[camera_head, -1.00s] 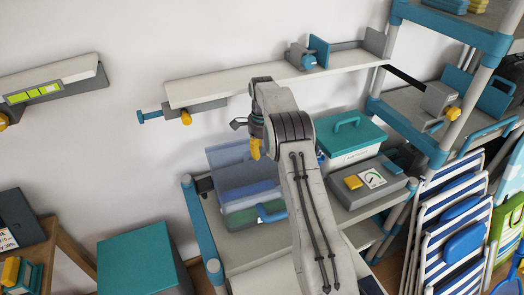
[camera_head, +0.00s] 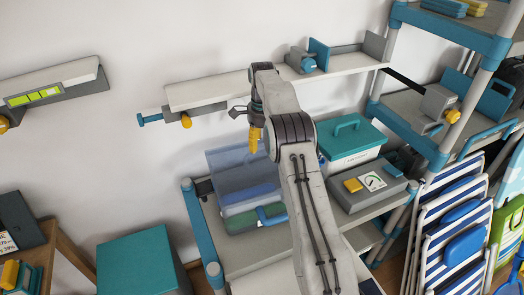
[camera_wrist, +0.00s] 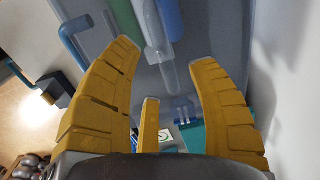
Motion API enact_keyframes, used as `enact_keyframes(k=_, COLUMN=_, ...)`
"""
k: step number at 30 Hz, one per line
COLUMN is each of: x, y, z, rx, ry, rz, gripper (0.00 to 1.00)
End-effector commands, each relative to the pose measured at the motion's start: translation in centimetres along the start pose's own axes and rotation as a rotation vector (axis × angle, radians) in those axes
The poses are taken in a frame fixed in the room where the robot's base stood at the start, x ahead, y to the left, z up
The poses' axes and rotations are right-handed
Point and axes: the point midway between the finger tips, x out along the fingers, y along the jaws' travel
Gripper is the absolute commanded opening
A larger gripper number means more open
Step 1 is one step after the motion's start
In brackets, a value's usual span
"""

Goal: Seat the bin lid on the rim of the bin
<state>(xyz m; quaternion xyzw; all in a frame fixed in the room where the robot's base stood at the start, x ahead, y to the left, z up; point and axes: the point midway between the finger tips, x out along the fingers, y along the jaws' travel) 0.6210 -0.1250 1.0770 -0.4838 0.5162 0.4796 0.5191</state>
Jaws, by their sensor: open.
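A low bin-like case (camera_head: 243,221) with green and blue parts stands on the shelf unit's top. A translucent blue-grey panel (camera_head: 228,162), which looks like a lid, stands tilted up behind it; I cannot tell whether it is attached. My gripper (camera_head: 254,140) is above and in front of this panel, yellow fingers pointing down. In the wrist view my gripper (camera_wrist: 165,72) is open, with nothing between its fingers. A blue handle-like bar (camera_wrist: 75,38) and a grey surface (camera_wrist: 215,40) lie beyond the fingertips. Contact is not visible.
A box with a teal handled lid (camera_head: 352,137) and a grey gauge box (camera_head: 345,197) stand to the right. A narrow wall shelf (camera_head: 215,92) is behind my arm. A large teal box (camera_head: 135,262) is at lower left. Striped folding chairs (camera_head: 455,225) lean at right.

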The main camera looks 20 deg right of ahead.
Motion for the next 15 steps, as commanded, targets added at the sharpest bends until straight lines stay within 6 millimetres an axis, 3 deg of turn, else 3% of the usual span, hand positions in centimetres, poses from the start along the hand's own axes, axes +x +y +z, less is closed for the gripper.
enact_keyframes(k=6, x=-1.6, y=-0.1, z=0.0, rx=0.000, ry=0.000, rz=-0.001, gripper=0.53)
enact_keyframes(k=15, x=-2.3, y=0.0, z=0.0, rx=0.000, ry=0.000, rz=0.001, gripper=0.53)
